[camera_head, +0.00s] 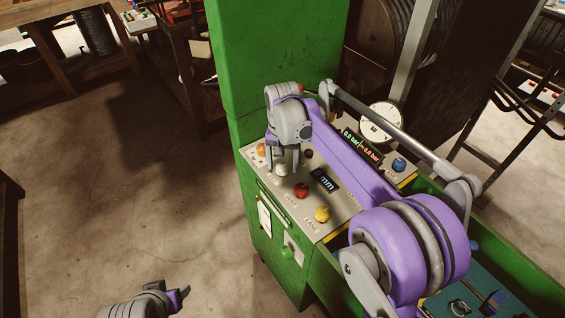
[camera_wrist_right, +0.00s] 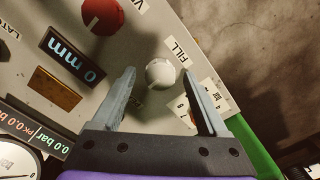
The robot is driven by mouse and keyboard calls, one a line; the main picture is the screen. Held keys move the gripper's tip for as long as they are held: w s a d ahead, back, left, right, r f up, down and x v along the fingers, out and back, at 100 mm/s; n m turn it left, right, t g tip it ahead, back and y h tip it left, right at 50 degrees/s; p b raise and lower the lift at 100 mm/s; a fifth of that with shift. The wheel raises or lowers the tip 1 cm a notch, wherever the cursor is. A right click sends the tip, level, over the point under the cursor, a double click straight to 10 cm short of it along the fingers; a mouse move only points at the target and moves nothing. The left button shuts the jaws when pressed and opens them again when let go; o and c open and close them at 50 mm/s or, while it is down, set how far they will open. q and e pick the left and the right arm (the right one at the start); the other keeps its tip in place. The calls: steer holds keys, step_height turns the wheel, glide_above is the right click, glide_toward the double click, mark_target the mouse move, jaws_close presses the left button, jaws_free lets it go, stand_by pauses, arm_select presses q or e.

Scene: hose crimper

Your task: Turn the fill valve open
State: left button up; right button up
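The fill valve is a round white knob (camera_wrist_right: 160,73) beside the FILL label (camera_wrist_right: 182,52) in the right wrist view; its white pointer line shows on top. In the head view the pale knob (camera_head: 281,169) is on the grey panel, partly behind my fingers. My right gripper (camera_wrist_right: 160,76) is open, pointing at the panel, with one finger on each side of the knob. A gap shows on both sides, so it does not grip it. My left gripper (camera_head: 180,294) is at the bottom of the head view, far from the panel; its opening is unclear.
A red knob (camera_head: 301,190), a yellow knob (camera_head: 322,214), an orange knob (camera_head: 261,149) and a blue knob (camera_head: 399,165) are on the same panel (camera_head: 347,204). A dial gauge (camera_head: 383,117) stands behind. The green cabinet wall (camera_head: 275,60) rises close behind my right gripper.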

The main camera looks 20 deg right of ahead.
mark_target(282, 166)
step_height(282, 166, up, 11)
steer(key=shift+p, duration=0.4)
steer(key=shift+f, duration=0.15)
stand_by(0.5)
